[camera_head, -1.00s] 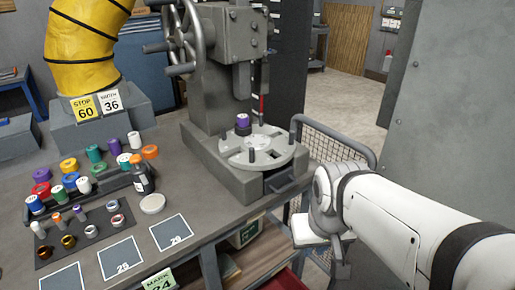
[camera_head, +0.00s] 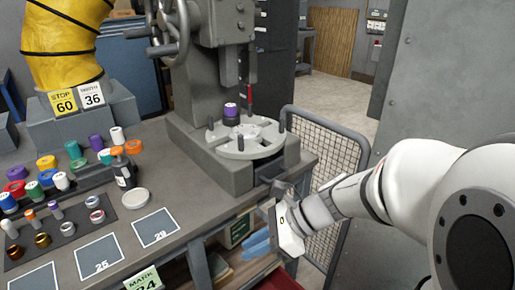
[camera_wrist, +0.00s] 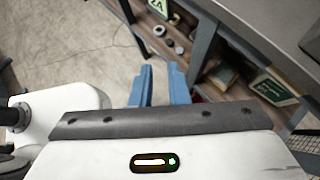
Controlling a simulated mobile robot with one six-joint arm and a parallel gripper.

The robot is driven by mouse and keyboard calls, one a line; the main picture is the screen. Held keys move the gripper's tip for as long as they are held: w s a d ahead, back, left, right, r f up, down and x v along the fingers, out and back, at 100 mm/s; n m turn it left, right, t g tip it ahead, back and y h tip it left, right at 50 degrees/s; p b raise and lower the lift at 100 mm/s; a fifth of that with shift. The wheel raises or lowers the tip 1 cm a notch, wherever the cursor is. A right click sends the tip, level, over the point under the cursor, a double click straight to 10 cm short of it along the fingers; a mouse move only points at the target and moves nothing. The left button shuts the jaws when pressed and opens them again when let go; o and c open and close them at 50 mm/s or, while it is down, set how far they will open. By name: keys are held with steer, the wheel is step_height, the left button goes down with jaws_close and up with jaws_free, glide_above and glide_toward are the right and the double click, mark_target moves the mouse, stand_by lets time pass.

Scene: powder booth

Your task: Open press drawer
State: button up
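The grey press (camera_head: 208,110) stands on the bench with a round slotted table on its base. Its drawer (camera_head: 271,168) shows as a dark piece low in the front right of the base; my wrist partly covers the area just in front of it. My gripper (camera_head: 247,247) is below and in front of the drawer, beside the bench edge, apart from the press. Its two blue fingers (camera_wrist: 160,77) point down past the bench in the wrist view, with a narrow empty gap between them. The drawer is not clearly seen in the wrist view.
A wire mesh guard (camera_head: 335,165) stands right of the press. Coloured spools, small rings and a bottle (camera_head: 123,172) cover the bench's left side. A wooden shelf (camera_wrist: 225,85) with small items lies under the bench. A grey panel (camera_head: 445,85) closes the right side.

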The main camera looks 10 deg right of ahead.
steer(key=w+f+m+t+y+b, duration=0.1)
steer(key=w+m+t+y+b, duration=0.15)
steer(key=w+m, duration=0.35)
steer(key=m+t+h+b, duration=0.2)
steer(key=m+t+b, duration=0.2)
steer(key=m+t, duration=1.4)
glide_toward(279, 177)
step_height(279, 177, up, 3)
steer(key=w+m+g, duration=0.3)
steer(key=m+g, duration=0.1)
steer(key=g, duration=0.1)
steer(key=shift+t, duration=0.25)
steer(key=x, duration=0.7)
steer(key=shift+s+r+b, duration=0.1)
steer(key=shift+r+b, duration=0.05)
steer(key=shift+b, duration=0.2)
steer(key=shift+c, duration=0.5)
jaws_close()
